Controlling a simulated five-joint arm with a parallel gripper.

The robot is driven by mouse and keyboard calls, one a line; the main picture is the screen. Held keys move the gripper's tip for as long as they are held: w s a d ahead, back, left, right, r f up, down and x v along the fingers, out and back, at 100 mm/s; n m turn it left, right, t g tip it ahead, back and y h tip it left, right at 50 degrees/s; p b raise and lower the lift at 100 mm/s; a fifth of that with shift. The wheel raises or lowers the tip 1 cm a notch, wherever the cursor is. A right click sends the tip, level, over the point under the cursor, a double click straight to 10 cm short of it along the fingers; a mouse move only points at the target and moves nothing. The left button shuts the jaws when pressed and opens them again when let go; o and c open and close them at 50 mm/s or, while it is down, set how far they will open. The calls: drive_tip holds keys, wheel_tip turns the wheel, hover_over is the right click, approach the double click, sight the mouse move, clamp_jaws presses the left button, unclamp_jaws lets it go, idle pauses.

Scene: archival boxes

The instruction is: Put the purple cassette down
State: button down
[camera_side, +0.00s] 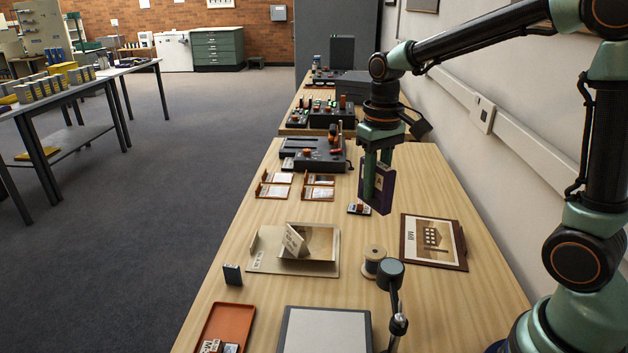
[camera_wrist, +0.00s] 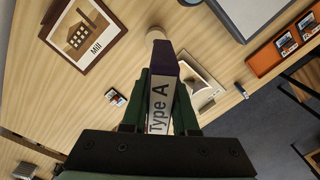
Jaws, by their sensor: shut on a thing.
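My gripper (camera_side: 375,190) is shut on the purple cassette (camera_side: 389,186) and holds it upright above the wooden table (camera_side: 235,265). The cassette is dark purple, and the green fingers cover part of it. In the wrist view the cassette's white label (camera_wrist: 158,108) reads "Type A". My gripper's green fingers (camera_wrist: 165,100) lie on both sides of it there. The table shows well below the cassette in that view.
An open beige box (camera_side: 265,262) lies left of the cassette. Small brown trays (camera_side: 272,190) and dark devices (camera_side: 315,152) stand behind. An orange tray (camera_side: 212,325) is in front.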

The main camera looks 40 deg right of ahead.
drive_tip(key=shift+n, duration=0.9)
drive_tip(key=s+a, duration=0.1)
drive_tip(key=s+f, duration=0.1)
drive_tip(key=s+a, duration=0.1)
drive_tip(key=s, duration=0.1)
drive_tip(key=shift+a+f, duration=0.25)
drive_tip(key=shift+a, duration=0.1)
wheel_tip(320, 180, up, 3)
drive_tip(key=w+a+n, duration=0.2)
drive_tip(key=w+n, duration=0.1)
drive_tip(key=n, duration=0.6)
hover_over(350, 284)
wheel_tip(350, 284, down, 19)
drive_tip(key=shift+f, duration=0.1)
drive_tip(key=c, duration=0.7)
unclamp_jaws()
drive_tip(key=shift+f, duration=0.1)
